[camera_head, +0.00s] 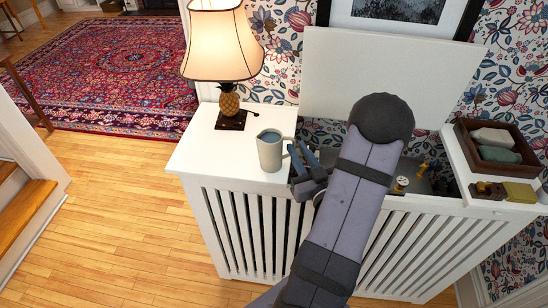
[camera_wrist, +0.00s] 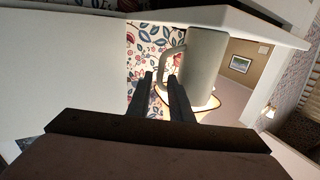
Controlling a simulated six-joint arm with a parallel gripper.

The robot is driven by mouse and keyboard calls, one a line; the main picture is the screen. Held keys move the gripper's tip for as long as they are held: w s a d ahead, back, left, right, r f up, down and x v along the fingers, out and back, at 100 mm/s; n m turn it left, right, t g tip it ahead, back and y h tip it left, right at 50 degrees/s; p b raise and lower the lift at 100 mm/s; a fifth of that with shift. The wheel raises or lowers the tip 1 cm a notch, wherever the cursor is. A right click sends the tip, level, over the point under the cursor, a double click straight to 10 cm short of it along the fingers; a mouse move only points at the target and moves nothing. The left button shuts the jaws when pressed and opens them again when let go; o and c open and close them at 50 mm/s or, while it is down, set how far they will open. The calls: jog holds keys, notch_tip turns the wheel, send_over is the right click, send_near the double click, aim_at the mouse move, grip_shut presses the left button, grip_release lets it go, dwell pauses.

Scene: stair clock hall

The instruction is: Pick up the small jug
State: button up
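The small jug (camera_head: 270,152) is pale grey-green and stands upright on the white top of the slatted cabinet, near its front edge. Its handle points right, toward my gripper (camera_head: 302,159). In the wrist view the jug (camera_wrist: 207,62) is right of centre, with its handle (camera_wrist: 163,68) just past the fingertips. My gripper (camera_wrist: 160,82) is open, with a gap between its two dark fingers. The fingers are close to the handle; I cannot tell whether they touch it.
A lit lamp with a pineapple base (camera_head: 229,100) stands close behind the jug. A raised white lid (camera_head: 390,75) stands behind an open compartment holding small pieces. A brown wooden box (camera_head: 500,158) sits at right. Bare white top (camera_head: 200,145) lies left of the jug.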

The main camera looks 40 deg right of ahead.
aim_at(294, 144)
jog(key=shift+w+d+r+p, duration=0.1)
jog(key=shift+w+r+p, duration=0.05)
jog(key=shift+w+p, duration=0.5)
jog(key=shift+p+x, duration=0.6)
jog(key=shift+x, duration=0.45)
jog(key=shift+p+x, duration=1.05)
jog(key=shift+x, duration=1.05)
grip_shut()
